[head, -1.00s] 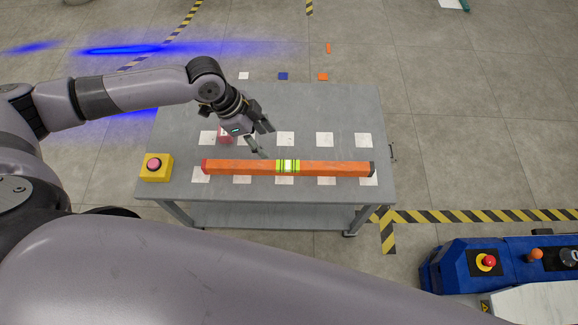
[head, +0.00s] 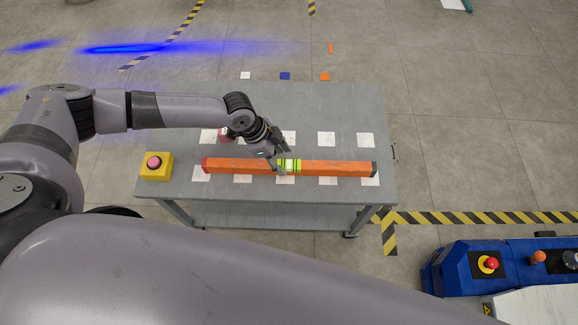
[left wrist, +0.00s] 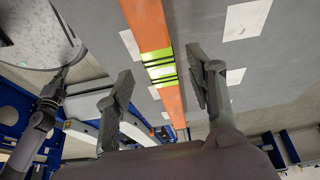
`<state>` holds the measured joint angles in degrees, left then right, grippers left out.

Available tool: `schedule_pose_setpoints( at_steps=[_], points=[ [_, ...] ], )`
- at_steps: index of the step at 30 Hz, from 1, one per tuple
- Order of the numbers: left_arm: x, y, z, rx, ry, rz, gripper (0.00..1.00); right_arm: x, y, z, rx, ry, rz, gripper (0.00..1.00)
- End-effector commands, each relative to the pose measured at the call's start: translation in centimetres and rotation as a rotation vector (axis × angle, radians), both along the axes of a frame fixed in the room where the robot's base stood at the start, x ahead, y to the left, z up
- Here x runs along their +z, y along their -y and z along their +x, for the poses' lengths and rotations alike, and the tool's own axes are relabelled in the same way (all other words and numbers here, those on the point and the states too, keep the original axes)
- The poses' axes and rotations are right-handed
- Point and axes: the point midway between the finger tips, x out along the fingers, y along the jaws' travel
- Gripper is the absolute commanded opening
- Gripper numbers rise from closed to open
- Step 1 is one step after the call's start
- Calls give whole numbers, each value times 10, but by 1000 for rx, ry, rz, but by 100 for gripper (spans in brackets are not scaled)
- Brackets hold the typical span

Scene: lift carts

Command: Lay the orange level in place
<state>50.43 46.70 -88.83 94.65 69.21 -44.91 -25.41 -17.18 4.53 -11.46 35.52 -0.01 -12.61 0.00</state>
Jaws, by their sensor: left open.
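The orange level (head: 335,168) lies across the grey cart top, over the near row of white squares, with a yellow-green band at its middle. My left gripper (head: 283,160) is open and empty above this band. In the left wrist view the level (left wrist: 148,25) runs between the two spread fingers of my left gripper (left wrist: 161,68); I cannot tell how high above it they are. A dark gripper-like shape (left wrist: 52,95) at the left of that view may be my right gripper; its jaw state is unclear.
The cart top (head: 345,102) is mostly free apart from white squares. A yellow box with a red button (head: 156,166) sits at its left edge. A small red thing (head: 224,135) is partly hidden by my left arm. Blue equipment (head: 470,265) stands at the lower right.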

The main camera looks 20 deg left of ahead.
Motion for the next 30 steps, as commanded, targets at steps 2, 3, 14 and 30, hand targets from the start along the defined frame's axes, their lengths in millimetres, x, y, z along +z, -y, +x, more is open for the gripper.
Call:
schedule_pose_setpoints(
  at_steps=[2, 3, 14, 30],
  points=[
    [-9, 8, 2, -2, 0, -1, 50, 0, 0, 0, 0, 0, 0, 0],
    [-14, 12, 3, -2, 0, 0, 50, 0, 0, 0, 0, 0, 0, 0],
    [-41, 23, 7, 0, 0, 0, 50, -2, 0, 0, 0, 0, -1, 0],
    [-41, 23, 7, 0, 0, -1, 23, -2, 0, 0, 0, 0, -1, 0]
  ],
)
